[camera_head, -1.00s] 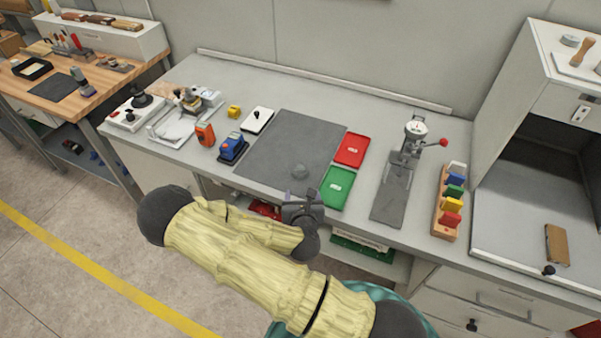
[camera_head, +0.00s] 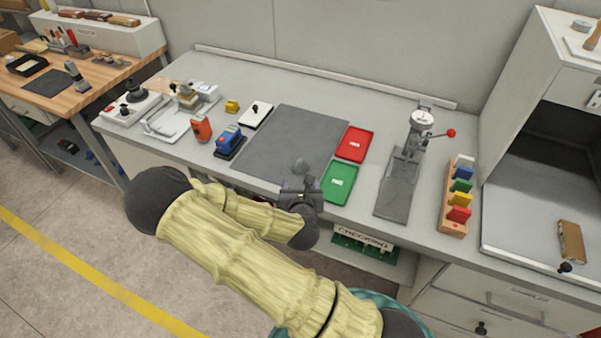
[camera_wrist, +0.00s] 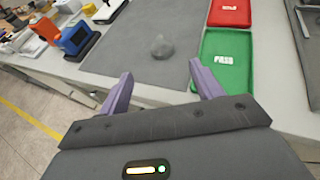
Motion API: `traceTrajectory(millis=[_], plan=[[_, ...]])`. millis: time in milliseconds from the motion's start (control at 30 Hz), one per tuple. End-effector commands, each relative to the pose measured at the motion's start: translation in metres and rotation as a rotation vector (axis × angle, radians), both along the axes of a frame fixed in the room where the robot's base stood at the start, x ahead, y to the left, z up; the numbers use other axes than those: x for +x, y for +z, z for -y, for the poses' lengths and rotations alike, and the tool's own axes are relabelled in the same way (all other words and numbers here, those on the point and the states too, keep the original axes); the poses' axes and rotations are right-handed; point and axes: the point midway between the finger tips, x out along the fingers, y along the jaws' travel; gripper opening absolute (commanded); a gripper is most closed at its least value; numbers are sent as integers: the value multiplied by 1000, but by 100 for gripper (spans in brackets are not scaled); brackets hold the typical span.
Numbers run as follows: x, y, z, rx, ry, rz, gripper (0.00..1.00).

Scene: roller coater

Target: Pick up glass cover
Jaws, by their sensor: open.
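The glass cover (camera_head: 300,166) looks like a small, clear round piece on the dark grey mat (camera_head: 290,135), near the mat's front right corner. It also shows in the wrist view (camera_wrist: 162,47), beyond my fingertips and between their lines. Its exact shape is hard to make out. My gripper (camera_head: 299,185) is at the front edge of the bench, just short of the cover. In the wrist view my gripper (camera_wrist: 160,82) has its two purple fingers spread wide with nothing between them.
A green tray (camera_head: 338,182) and a red tray (camera_head: 354,144) lie right of the mat. A dial gauge stand (camera_head: 398,182) and a rack of coloured blocks (camera_head: 457,200) stand farther right. Blue (camera_head: 229,143) and orange (camera_head: 201,128) devices stand left of the mat.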

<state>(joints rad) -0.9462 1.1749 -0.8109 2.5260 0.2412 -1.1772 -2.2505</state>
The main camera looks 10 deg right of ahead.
Motion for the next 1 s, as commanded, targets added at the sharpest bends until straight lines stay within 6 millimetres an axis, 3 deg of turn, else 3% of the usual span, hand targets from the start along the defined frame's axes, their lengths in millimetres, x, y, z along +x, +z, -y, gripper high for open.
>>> traceTrajectory(millis=[567, 1000], plan=[[6, -10, 7, 4, -4, 0, 66], [79, -39, 22, 4, -4, 0, 66]])
